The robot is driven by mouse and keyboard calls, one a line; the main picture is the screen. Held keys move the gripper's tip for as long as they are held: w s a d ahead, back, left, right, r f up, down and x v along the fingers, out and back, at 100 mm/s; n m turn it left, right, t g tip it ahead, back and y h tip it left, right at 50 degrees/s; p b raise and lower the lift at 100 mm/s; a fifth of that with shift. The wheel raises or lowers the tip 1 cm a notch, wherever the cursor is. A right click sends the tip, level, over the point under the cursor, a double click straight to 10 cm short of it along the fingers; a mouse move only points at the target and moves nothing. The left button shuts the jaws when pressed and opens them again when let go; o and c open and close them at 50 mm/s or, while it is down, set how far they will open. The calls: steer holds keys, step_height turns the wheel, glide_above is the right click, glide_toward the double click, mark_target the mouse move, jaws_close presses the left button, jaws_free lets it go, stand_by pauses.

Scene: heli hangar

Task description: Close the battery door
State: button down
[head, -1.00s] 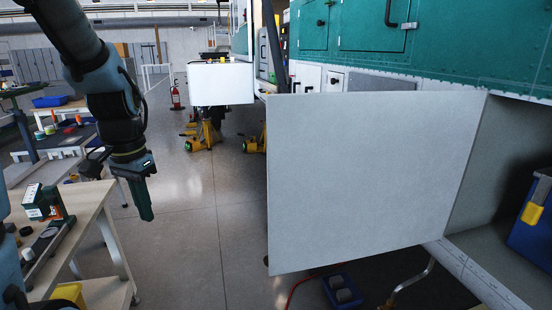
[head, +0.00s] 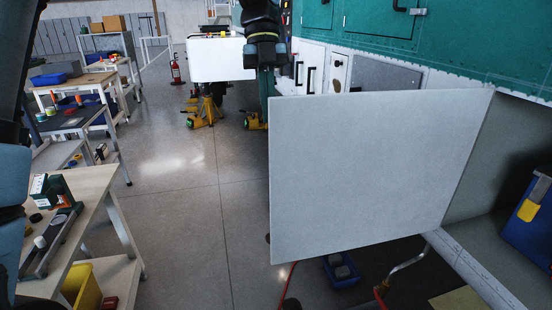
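The battery door (head: 375,170) is a large flat pale grey panel. It stands open, swung out from the compartment (head: 500,150) at the right, with its right edge at the compartment's opening. A blue battery box (head: 531,222) with a yellow tag sits inside the compartment. My gripper (head: 265,92) points down just beyond the upper left edge of the door. Its dark green finger shows edge-on, and its lower end is partly hidden, so its opening cannot be judged. I cannot tell whether it touches the door.
A workbench (head: 92,190) with small parts stands at the left, with more benches behind. Yellow jacks (head: 204,112) and a white box-like body (head: 220,58) are farther back. A blue tray (head: 341,270) lies below the door. The floor (head: 175,210) between bench and door is clear.

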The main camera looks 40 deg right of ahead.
mark_target(276, 163)
steer(key=s+a+f+p, duration=0.1)
steer(key=s+f, duration=0.1)
steer(key=s+f+p, duration=0.1)
steer(key=s+f, duration=0.1)
steer(key=f, duration=0.1)
steer(key=s+a+f+p, duration=0.1)
steer(key=s+f, duration=0.1)
steer(key=f, duration=0.1)
steer(key=shift+a, duration=0.3)
steer(key=shift+s+a+f+p, duration=0.15)
steer(key=shift+s+p, duration=0.15)
steer(key=shift+s, duration=0.05)
